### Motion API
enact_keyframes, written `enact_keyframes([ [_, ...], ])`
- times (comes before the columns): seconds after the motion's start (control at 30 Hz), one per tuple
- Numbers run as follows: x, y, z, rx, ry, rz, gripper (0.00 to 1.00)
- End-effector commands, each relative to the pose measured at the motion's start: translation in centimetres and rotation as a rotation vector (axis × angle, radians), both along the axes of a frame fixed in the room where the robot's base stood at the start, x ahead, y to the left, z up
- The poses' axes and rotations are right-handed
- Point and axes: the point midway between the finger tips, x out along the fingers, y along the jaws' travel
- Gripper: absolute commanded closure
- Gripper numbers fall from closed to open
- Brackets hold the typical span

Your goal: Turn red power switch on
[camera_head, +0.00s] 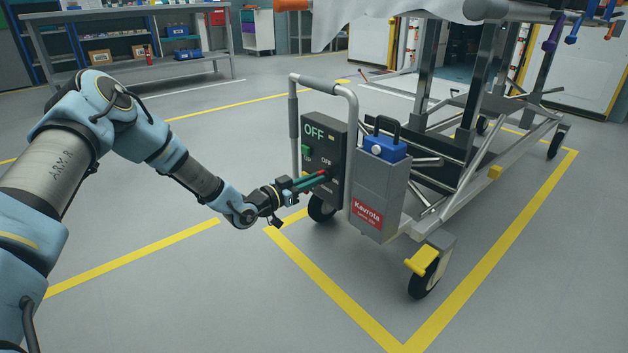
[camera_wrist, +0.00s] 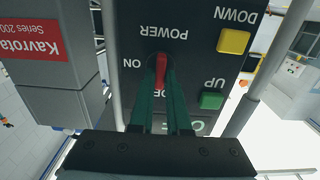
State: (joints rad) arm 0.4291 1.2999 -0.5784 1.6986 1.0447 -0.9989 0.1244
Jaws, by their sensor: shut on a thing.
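The red power switch (camera_wrist: 161,72) sits on a dark control panel (camera_wrist: 205,60), which appears upside down in the wrist view. My gripper (camera_wrist: 160,92) has its green fingers on either side of the switch and is shut on it. The switch stands upright in that view, its lower part between the fingers. The word ON is beside it on the left; a label below it is partly hidden by the fingers. In the head view, my gripper (camera_head: 316,178) reaches the front of the control panel (camera_head: 316,124), whose display reads OFF in green.
A green UP button (camera_wrist: 212,101) and a yellow DOWN button (camera_wrist: 233,41) are close by on the panel. A grey Kavrota box (camera_head: 377,190) and a curved handle rail (camera_head: 353,120) flank it. The cart has wheels (camera_head: 424,275). The floor in front is clear.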

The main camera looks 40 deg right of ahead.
Motion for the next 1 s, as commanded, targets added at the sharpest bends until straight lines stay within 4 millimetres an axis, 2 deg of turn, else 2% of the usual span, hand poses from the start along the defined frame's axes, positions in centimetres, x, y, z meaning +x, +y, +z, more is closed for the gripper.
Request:
enact_keyframes([
  [0.57, -0.06, 0.01, -0.03, -0.002, -0.035, -0.001, 1.0],
  [0.77, -0.15, 0.01, -0.06, -0.007, -0.141, -0.002, 1.0],
  [1.0, -0.36, -0.02, -0.13, -0.019, -0.346, -0.003, 1.0],
])
